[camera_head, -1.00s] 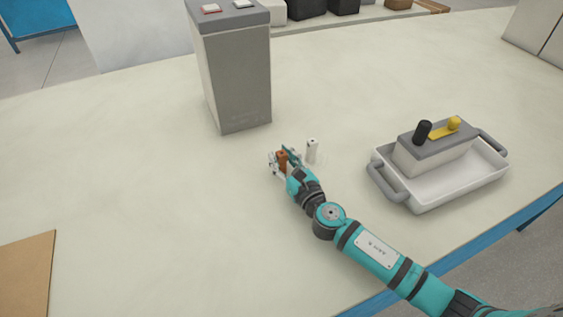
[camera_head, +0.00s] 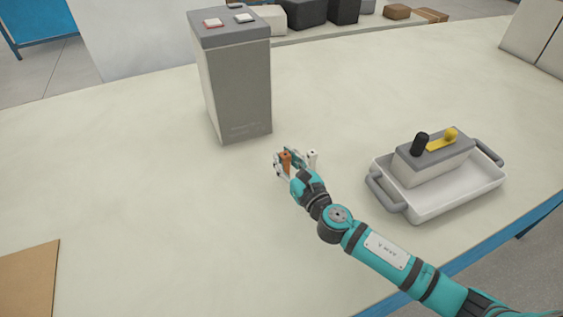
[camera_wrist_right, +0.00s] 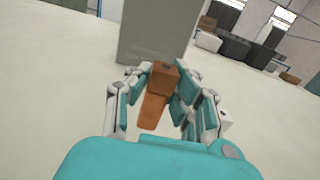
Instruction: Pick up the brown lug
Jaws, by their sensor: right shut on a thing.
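The brown lug (camera_head: 286,161) is an upright orange-brown piece in the middle of the table. It also shows in the right wrist view (camera_wrist_right: 156,95), between the fingers. My right gripper (camera_head: 288,164) is shut on it; in the wrist view the fingers (camera_wrist_right: 157,88) stand on both sides of the lug. Whether the lug's foot touches the table is hard to tell. A white lug (camera_head: 312,159) stands just right of the gripper. My left gripper is not in view.
A tall grey battery (camera_head: 238,85) with red and white top pads stands behind the gripper. A white tray (camera_head: 440,205) holding a small battery (camera_head: 435,155) with black and yellow terminals is at right. A brown board (camera_head: 28,283) lies front left.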

